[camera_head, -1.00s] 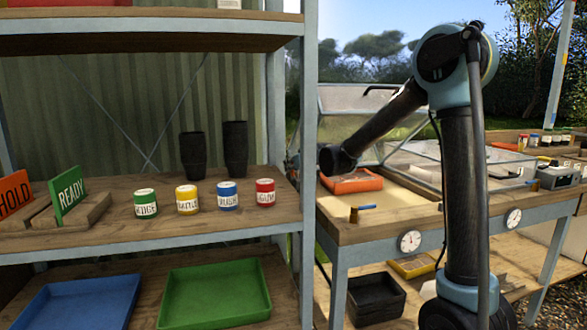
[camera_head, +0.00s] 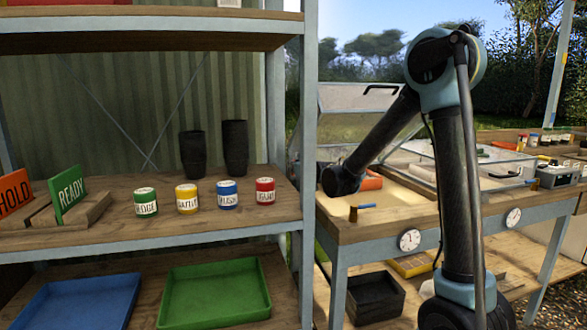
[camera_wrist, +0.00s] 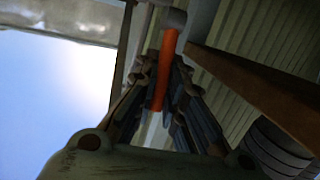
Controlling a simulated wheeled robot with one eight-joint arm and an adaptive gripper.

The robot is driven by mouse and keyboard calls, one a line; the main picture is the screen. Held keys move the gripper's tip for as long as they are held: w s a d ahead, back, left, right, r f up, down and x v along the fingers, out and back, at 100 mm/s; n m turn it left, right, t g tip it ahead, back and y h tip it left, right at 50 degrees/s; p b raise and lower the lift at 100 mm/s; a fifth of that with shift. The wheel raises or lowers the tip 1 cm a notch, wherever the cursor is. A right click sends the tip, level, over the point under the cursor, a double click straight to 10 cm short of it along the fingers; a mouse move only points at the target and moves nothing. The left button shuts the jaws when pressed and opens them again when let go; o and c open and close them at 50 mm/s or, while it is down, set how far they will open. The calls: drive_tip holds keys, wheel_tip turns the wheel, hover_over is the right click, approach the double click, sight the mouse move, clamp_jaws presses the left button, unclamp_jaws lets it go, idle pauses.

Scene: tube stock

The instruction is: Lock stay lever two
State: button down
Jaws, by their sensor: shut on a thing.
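In the wrist view my gripper (camera_wrist: 160,100) is shut on an orange bar (camera_wrist: 164,60), which looks like a lever; its fingers lie on both sides of it. A grey rounded part (camera_wrist: 174,18) sits at the bar's upper end. Which stay lever this is, and whether it is locked, I cannot tell. In the head view my arm's end hides the gripper and the orange bar, at the left end of the framed bench (camera_head: 400,208). A small blue-handled lever (camera_head: 367,207) on a brass-coloured mount is on the bench's front left. A glazed lid (camera_head: 345,100) stands raised behind.
A shelf post (camera_head: 308,150) stands close left of my arm's end. Several labelled tins, including a red one (camera_head: 265,191), stand on the shelf. Dials (camera_head: 410,240) are on the bench front.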

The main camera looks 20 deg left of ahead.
drive_tip(key=shift+w+d, duration=0.1)
drive_tip(key=shift+d, duration=0.05)
drive_tip(key=c, duration=1.7)
unclamp_jaws()
drive_tip(key=shift+o, duration=0.2)
drive_tip(key=v, duration=1.2)
drive_tip(key=shift+w, duration=0.1)
drive_tip(key=shift+c, duration=0.2)
